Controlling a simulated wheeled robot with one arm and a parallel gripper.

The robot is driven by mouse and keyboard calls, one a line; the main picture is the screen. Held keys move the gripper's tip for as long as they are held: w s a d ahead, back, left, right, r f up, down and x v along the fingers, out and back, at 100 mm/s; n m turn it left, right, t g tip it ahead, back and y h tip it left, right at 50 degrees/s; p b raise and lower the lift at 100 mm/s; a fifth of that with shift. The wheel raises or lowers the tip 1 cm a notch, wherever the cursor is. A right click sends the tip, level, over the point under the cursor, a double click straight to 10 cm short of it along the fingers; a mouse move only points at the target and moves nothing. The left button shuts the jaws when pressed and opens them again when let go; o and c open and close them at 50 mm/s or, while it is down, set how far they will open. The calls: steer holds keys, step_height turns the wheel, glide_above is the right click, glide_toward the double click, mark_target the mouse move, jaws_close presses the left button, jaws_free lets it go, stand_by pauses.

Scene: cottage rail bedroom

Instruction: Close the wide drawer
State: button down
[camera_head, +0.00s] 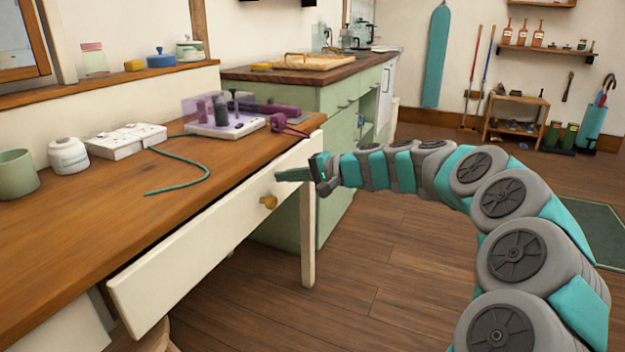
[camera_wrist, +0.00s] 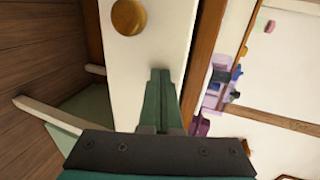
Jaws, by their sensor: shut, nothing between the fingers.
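The wide drawer (camera_head: 210,240) is a long cream-white front with a round yellow knob (camera_head: 268,202), under the wooden desk top (camera_head: 100,215). It stands out from the desk, with a dark gap showing at its left end. My gripper (camera_head: 280,175) is shut and empty. Its fingertips are at the drawer front, above and right of the knob. In the wrist view the shut green fingers (camera_wrist: 160,85) point at the white drawer front (camera_wrist: 150,50), with the knob (camera_wrist: 128,17) to their upper left. I cannot tell for sure whether the fingertips touch the front.
A white desk leg (camera_head: 308,225) is below the drawer's right end. A green cabinet (camera_head: 335,115) stands behind.

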mark_target(275, 171)
steer(key=a, duration=0.1)
steer(key=w+a, duration=0.1)
steer(key=a, duration=0.1)
steer(key=shift+w, duration=0.3)
steer(key=shift+w+a+r, duration=0.1)
steer(key=shift+w+a, duration=0.05)
steer(key=shift+a, duration=0.05)
steer(key=shift+r, duration=0.1)
